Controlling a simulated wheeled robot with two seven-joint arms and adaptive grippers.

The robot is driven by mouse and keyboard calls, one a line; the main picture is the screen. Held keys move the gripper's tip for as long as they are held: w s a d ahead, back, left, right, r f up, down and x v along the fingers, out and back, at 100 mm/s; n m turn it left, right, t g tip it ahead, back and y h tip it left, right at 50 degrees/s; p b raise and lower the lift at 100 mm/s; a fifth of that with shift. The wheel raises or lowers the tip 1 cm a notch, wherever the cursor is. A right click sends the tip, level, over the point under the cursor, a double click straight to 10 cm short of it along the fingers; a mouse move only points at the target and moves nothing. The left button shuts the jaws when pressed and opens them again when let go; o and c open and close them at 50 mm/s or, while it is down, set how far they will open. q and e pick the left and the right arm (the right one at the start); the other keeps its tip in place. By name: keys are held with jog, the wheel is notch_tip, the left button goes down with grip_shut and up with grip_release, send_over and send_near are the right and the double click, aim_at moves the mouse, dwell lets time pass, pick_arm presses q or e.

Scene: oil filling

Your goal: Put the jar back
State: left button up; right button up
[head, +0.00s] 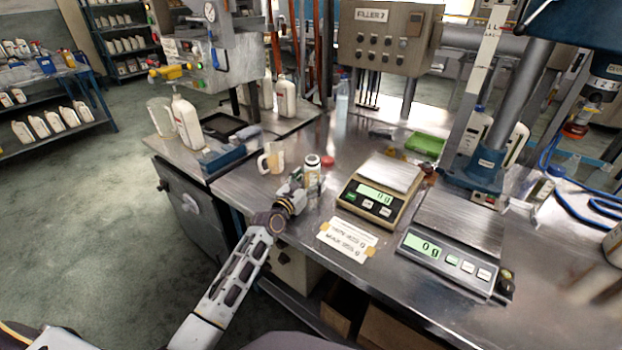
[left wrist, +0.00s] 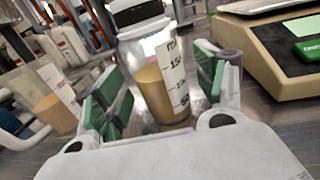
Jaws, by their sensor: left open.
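The jar (head: 313,171) is a small clear vessel with a dark-topped lid, standing upright on the steel bench left of the tan scale. In the left wrist view the jar (left wrist: 163,85) shows a printed measuring scale and amber liquid in its lower part. My left gripper (head: 297,188) is at the jar's near left side. In the wrist view its green-padded fingers (left wrist: 158,92) stand apart on either side of the jar, with a visible gap at least on the left. The jar's base is partly hidden. My right gripper is not in view.
A handled measuring jug (head: 271,159) with amber liquid stands close left of the jar. A red cap (head: 327,161) lies behind it. The tan scale (head: 368,204) and grey scale (head: 447,258) both read 0 g. A taped label (head: 347,239) lies in front.

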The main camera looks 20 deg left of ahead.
aim_at(308, 181)
pick_arm(q)
jog(key=shift+v, duration=2.7)
jog(key=shift+s+a+p, duration=0.1)
jog(key=shift+s+p, duration=0.2)
jog(key=shift+s, duration=0.05)
jog(key=shift+v, duration=2.2)
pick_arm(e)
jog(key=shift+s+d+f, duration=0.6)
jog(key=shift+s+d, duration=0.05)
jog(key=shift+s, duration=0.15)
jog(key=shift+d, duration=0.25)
